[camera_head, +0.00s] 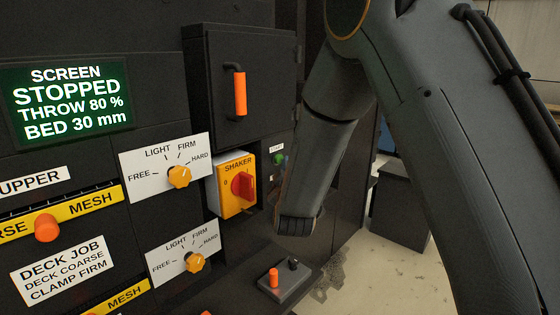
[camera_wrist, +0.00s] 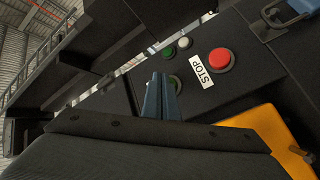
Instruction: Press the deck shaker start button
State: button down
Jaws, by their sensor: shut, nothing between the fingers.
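In the head view a small green button or lamp (camera_head: 279,159) sits under a white START label (camera_head: 277,147) on the dark panel, right of the yellow SHAKER box (camera_head: 237,205). In the wrist view my gripper (camera_wrist: 161,82) is shut and empty, its blue-grey fingers pointing at the panel. My gripper is hidden behind my arm in the head view.
A smaller green round part (camera_wrist: 168,52) and a white one (camera_wrist: 185,42) sit above the fingers. The SHAKER box carries a red rotary switch (camera_head: 243,186). A screen (camera_head: 66,101) reads STOPPED. A small dark box with an orange knob (camera_head: 273,278) stands below.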

jog(key=shift+w+a, duration=0.3)
jog(key=shift+a, duration=0.05)
dwell(0.7)
jog(key=shift+d, duration=0.1)
dwell(0.4)
jog(key=shift+s+d, duration=0.55)
jog(key=shift+d, duration=0.05)
jog(key=shift+s+d, duration=0.8)
jog(key=shift+d, duration=0.2)
jog(key=shift+s+d, duration=0.75)
jog(key=shift+d, duration=0.2)
